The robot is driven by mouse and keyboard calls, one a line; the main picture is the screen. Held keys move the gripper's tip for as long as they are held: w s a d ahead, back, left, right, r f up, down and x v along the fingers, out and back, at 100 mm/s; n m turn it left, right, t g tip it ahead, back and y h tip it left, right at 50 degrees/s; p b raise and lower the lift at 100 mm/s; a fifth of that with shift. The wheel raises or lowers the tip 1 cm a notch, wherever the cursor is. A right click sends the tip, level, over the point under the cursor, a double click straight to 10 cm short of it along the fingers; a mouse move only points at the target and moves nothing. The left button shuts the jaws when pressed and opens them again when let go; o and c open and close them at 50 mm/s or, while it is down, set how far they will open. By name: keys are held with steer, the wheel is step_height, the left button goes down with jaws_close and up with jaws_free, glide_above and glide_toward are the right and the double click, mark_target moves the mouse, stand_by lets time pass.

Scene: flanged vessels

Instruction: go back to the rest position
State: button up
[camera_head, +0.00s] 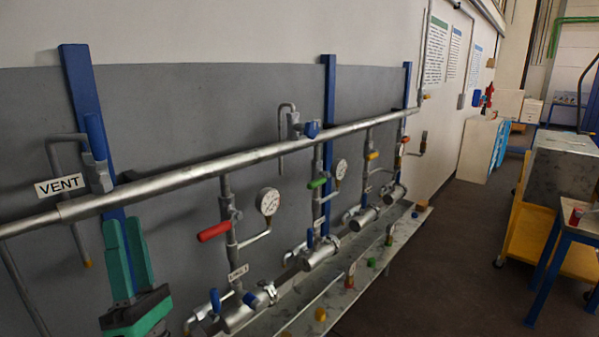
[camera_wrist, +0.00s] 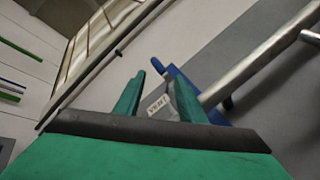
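My gripper (camera_head: 126,250) shows at the lower left of the head view, with its two green fingers pointing up. The fingers stand apart with nothing between them that I can see touching. In the wrist view the fingers (camera_wrist: 157,97) are also apart, and the white VENT sign (camera_wrist: 158,106) shows between them in the background. In the head view the VENT sign (camera_head: 59,186) hangs left of and above my gripper, by the grey pipe. Whether my gripper touches the blue post behind it cannot be told.
A long silver pipe (camera_head: 250,154) runs along the wall above my gripper. Below it are a red-handled valve (camera_head: 214,231), gauges (camera_head: 268,201) and flanged vessels (camera_head: 320,254). Blue posts (camera_head: 329,105) stand against the wall. A yellow cart (camera_head: 528,235) stands at the right; the floor (camera_head: 450,260) between is clear.

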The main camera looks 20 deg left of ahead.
steer(key=w+d+f+m+t+h, duration=0.2)
steer(key=w+d+f+m+h, duration=0.2)
steer(key=f+m+h, duration=0.3)
steer(key=w+d+f+m+t+h, duration=0.1)
steer(key=w+d+f+m+h, duration=0.3)
steer(key=f+m+h, duration=0.3)
steer(key=s+d+f+m+g+h, duration=0.15)
steer(key=d+f+m, duration=0.3)
steer(key=f, duration=0.45)
steer(key=d+f+m+g+h, duration=0.1)
steer(key=d+f+m+h, duration=0.15)
steer(key=d+f, duration=0.4)
steer(key=s+d+f+m+g+h, duration=0.1)
steer(key=s+d+f+m, duration=0.4)
steer(key=f, duration=0.3)
steer(key=s+d+f+m+g+h, duration=0.1)
steer(key=s+d+f+m+g, duration=0.1)
steer(key=s+d+f, duration=0.45)
steer(key=s+d+f+m+g+h, duration=0.1)
steer(key=s+d+f+m, duration=0.1)
steer(key=s+d, duration=0.3)
steer(key=s+d+f+m+g+h, duration=0.1)
steer(key=s+d+f+m+h, duration=0.1)
steer(key=s+d, duration=0.4)
steer(key=s, duration=0.4)
steer(key=shift+m, duration=0.3)
steer(key=shift+w, duration=0.1)
